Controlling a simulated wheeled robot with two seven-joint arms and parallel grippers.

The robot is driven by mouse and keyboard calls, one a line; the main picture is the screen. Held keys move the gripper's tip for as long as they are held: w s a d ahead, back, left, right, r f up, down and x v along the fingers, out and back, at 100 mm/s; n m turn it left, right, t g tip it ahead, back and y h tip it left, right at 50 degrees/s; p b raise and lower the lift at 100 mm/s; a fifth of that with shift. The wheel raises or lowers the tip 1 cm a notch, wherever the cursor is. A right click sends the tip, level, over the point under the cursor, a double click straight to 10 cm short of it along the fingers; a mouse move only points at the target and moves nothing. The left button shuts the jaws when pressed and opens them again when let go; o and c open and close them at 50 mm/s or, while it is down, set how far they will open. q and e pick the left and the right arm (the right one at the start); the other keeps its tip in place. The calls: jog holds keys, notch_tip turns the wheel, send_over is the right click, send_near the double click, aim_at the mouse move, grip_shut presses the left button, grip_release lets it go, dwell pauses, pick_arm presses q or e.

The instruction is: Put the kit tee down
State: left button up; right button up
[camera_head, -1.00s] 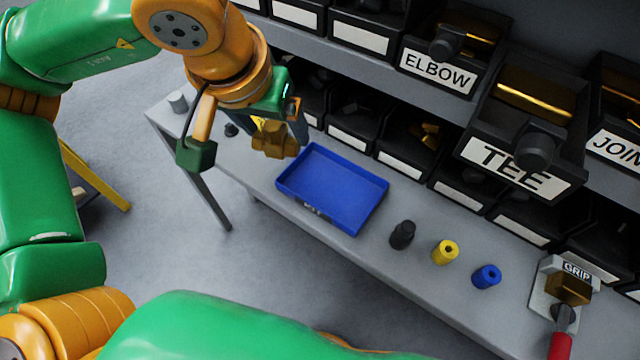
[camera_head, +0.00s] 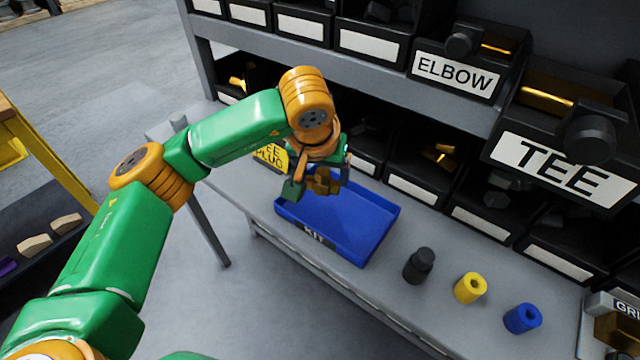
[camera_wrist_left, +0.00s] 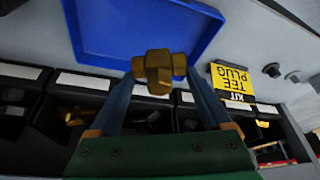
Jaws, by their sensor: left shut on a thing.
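The kit tee (camera_head: 322,181) is a brass fitting held by my left gripper (camera_head: 318,184), over the far left part of the blue KIT tray (camera_head: 362,246). In the left wrist view the tee (camera_wrist_left: 158,70) sits between the fingertips of the shut left gripper (camera_wrist_left: 158,76), with the blue tray (camera_wrist_left: 150,25) beyond it. The tray looks empty where it shows. I cannot tell the exact height of the tee above the tray floor. My right gripper is not in view.
A yellow TEE PLUG card (camera_head: 271,157) lies left of the tray. A black cylinder (camera_head: 419,265), a yellow one (camera_head: 470,288) and a blue one (camera_head: 522,318) stand to the right. Black bins, including the TEE bin (camera_head: 560,165), line the shelves behind.

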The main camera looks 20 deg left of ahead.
pick_arm(q)
jog(key=w+f, duration=0.1)
jog(key=a+f, duration=0.1)
jog(key=w+a+f, duration=0.1)
jog(key=f, duration=0.1)
jog(key=shift+w+f+p, duration=0.1)
jog(key=shift+w+p, duration=0.25)
jog(key=shift+p, duration=0.05)
notch_tip(320, 180, down, 3)
jog(key=shift+r+p, duration=0.2)
jog(key=shift+p, duration=0.6)
jog(key=shift+f, duration=0.3)
jog(key=shift+f+b, duration=0.2)
jog(key=shift+b, duration=0.1)
jog(key=o, duration=1.2)
jog(key=shift+r, duration=0.1)
